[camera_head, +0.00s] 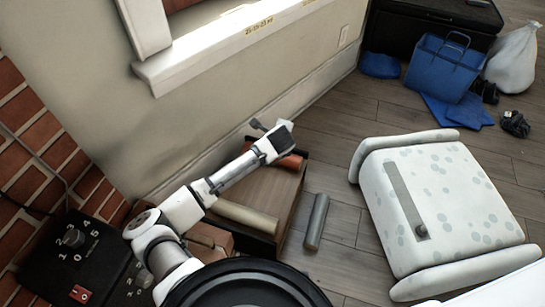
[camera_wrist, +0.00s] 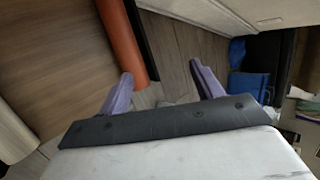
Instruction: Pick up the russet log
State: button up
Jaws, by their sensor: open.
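The russet log (camera_head: 290,161) is an orange-brown cylinder lying near the far end of a low wooden surface (camera_head: 270,188). In the head view, my gripper and wrist partly cover it. In the wrist view, the russet log (camera_wrist: 122,42) lies at the upper left, its near end close to the left finger. My gripper (camera_wrist: 160,74) is open with two purple fingers, and nothing sits between them. I cannot tell whether the left finger touches the log. In the head view, my gripper (camera_head: 271,130) is over the far end of the wooden surface.
A beige log (camera_head: 246,217) lies on the wooden surface's near part. A grey log (camera_head: 316,222) lies on the floor to the right. A spotted white padded seat (camera_head: 435,205) stands farther right. A wall with a windowsill (camera_head: 205,55) runs behind. Blue bags (camera_head: 438,68) are at the back right.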

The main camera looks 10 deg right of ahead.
jog(key=shift+m+g+y, duration=0.4)
jog(key=shift+g+y, duration=0.1)
jog(key=shift+y, duration=0.2)
jog(key=f+b, duration=0.1)
jog(key=f, duration=0.3)
jog(key=w+a+f+b, duration=0.1)
jog(key=f, duration=0.3)
jog(key=w+f+b, duration=0.1)
jog(key=f, duration=0.3)
jog(key=shift+w+a+f, duration=0.15)
jog(key=shift+a+f, duration=0.15)
jog(key=shift+f, duration=0.1)
jog(key=shift+w+b+x, duration=0.2)
jog(key=shift+b+x, duration=1.15)
jog(key=shift+x, duration=1.6)
jog(key=shift+a+r, duration=0.1)
jog(key=shift+a, duration=0.05)
jog(key=shift+c, duration=0.4)
jog(key=c, duration=0.9)
jog(key=shift+c, duration=0.5)
jog(key=shift+r, duration=0.15)
